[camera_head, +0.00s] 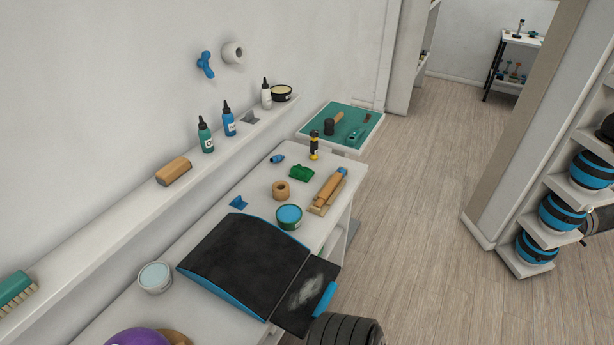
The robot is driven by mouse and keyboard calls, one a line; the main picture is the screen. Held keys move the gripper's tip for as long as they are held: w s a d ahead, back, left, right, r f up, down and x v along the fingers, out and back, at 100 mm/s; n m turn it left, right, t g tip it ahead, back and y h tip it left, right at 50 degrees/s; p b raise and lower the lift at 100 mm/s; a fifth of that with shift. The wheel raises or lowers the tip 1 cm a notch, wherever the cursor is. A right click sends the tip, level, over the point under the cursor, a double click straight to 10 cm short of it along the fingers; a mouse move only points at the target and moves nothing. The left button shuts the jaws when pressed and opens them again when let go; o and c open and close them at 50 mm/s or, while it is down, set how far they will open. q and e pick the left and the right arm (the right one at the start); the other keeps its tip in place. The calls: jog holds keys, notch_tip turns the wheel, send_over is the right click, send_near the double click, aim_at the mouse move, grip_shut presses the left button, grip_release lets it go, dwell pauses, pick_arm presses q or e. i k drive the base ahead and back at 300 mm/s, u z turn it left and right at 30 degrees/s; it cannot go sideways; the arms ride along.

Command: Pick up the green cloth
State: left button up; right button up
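A small, crumpled bright green piece (301,173), which looks like the green cloth, lies on the white table (262,196) near the wall side. It sits just beyond a short wooden ring (281,190) and to the left of a wooden roller-like tool (329,190). Its whole upper side shows and nothing covers it. Neither of my grippers is in view.
A black pad with blue edges (243,255) covers the nearer table, with a black ribbed cylinder (345,331) beside it. A wall ledge (110,236) holds bottles.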

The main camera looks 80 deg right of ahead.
aim_at(303, 174)
jog(key=k, duration=0.45)
jog(key=z, duration=2.8)
